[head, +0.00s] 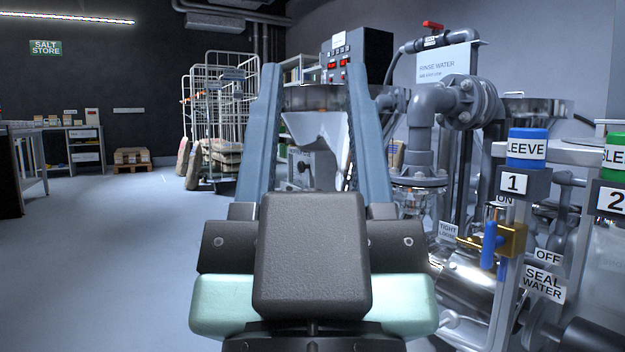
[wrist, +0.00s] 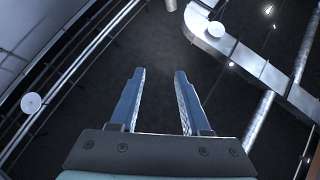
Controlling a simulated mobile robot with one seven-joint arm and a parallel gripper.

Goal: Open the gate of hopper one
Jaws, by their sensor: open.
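My gripper (head: 313,72) fills the middle of the head view, its two blue-grey fingers raised and spread apart. It is open, with nothing between the fingers. In the wrist view my gripper (wrist: 160,72) points toward the dark ceiling, also empty. Behind the fingers in the head view, a steel hopper-like vessel (head: 318,128) with a tapering underside is partly hidden. I see no number on it and cannot tell whether it is hopper one. No gate can be made out. The gripper appears well in front of the vessel, apart from it.
A post at right bears a "1" plate (head: 513,183), a blue sleeve (head: 527,148) and a blue-handled valve (head: 489,244) marked ON and OFF. Grey pipes (head: 427,110) crowd the right. A control box (head: 340,62) stands behind. Wire cages (head: 210,110) stand left; the left floor is clear.

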